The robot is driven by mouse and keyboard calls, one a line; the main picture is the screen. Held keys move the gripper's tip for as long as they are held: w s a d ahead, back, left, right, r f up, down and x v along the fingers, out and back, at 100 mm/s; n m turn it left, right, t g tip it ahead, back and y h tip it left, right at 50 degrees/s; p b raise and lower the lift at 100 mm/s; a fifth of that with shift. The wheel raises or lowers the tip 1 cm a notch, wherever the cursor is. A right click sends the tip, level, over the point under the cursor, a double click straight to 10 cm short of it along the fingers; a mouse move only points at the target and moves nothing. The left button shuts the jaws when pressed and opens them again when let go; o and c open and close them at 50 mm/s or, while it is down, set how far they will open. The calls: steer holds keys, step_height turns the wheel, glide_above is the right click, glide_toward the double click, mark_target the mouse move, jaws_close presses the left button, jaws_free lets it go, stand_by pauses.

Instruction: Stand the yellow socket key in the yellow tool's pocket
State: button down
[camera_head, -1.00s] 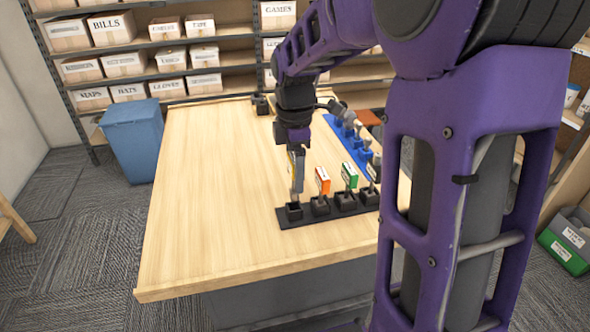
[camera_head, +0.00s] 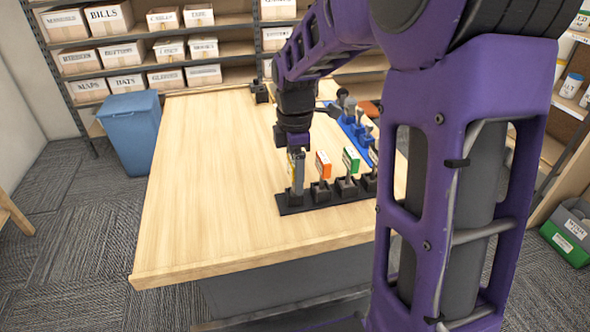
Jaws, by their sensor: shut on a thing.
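My gripper (camera_head: 297,172) points straight down over the left end of a black rack (camera_head: 338,201) near the front of the table. It is shut on the yellow socket key (camera_head: 291,163), of which only a thin yellow strip shows beside the fingers. The leftmost pocket (camera_head: 296,198) of the rack is directly under the fingers. The fingers and the key look upright and very close to this pocket. The key's lower end is hidden, so I cannot tell how deep it is in the pocket.
An orange-handled tool (camera_head: 322,164) and a green-handled tool (camera_head: 351,159) stand in the pockets to the right. A blue rack (camera_head: 352,130) with several grey tools is behind. My arm hides the table's right side. The table's left half (camera_head: 205,185) is clear.

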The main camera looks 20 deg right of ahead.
steer(key=shift+f, duration=0.2)
jaws_free()
